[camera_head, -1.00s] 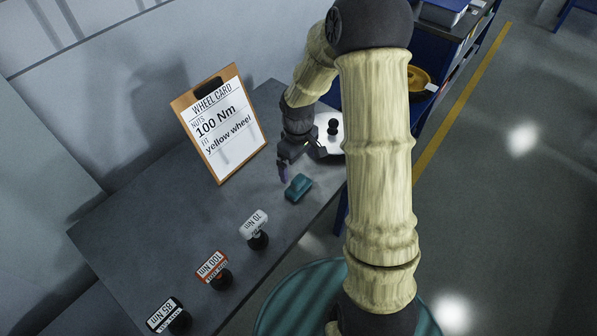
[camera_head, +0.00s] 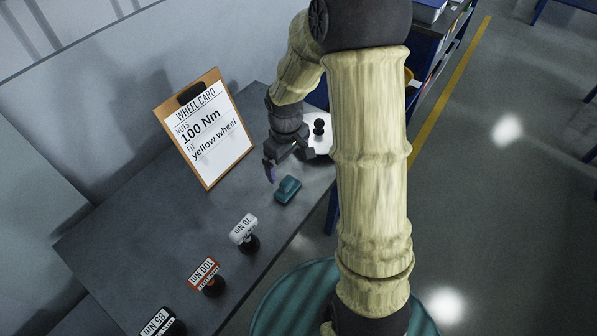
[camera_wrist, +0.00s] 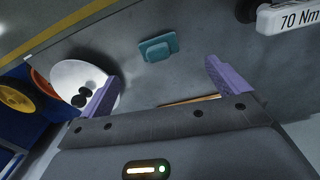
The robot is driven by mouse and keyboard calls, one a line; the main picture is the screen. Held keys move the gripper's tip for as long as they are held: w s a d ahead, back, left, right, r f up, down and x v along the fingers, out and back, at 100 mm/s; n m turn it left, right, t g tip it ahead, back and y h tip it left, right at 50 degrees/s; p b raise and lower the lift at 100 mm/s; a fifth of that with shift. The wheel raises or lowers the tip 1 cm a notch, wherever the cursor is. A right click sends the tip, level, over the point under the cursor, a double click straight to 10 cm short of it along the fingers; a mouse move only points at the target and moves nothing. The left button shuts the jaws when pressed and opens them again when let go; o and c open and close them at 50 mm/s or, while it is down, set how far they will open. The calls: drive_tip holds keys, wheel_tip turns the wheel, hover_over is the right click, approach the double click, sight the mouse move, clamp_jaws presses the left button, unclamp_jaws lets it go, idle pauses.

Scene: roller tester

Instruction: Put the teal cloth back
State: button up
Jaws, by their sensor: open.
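The teal cloth (camera_head: 288,190) is a small folded bundle lying on the grey bench top near its front edge. In the wrist view the teal cloth (camera_wrist: 158,48) lies beyond and between the fingertips, apart from them. My gripper (camera_head: 283,168) is open and empty, just behind the cloth. Its two purple fingers are spread wide in the wrist view (camera_wrist: 162,88). Nothing of the cloth is hidden by the fingers in the wrist view.
A white plate with a black knob (camera_head: 319,128) stands behind the cloth. A wheel card on a clipboard (camera_head: 213,130) leans at the wall. Tools labelled 70 Nm (camera_head: 244,230), 100 Nm (camera_head: 205,275) and 85 Nm (camera_head: 160,322) stand toward the front. Bare bench (camera_head: 130,215) lies to the left.

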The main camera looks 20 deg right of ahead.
drive_tip(key=s+r+m+t, duration=0.2)
drive_tip(key=s+r+m, duration=0.4)
drive_tip(key=s, duration=0.6)
drive_tip(key=shift+r, duration=0.45)
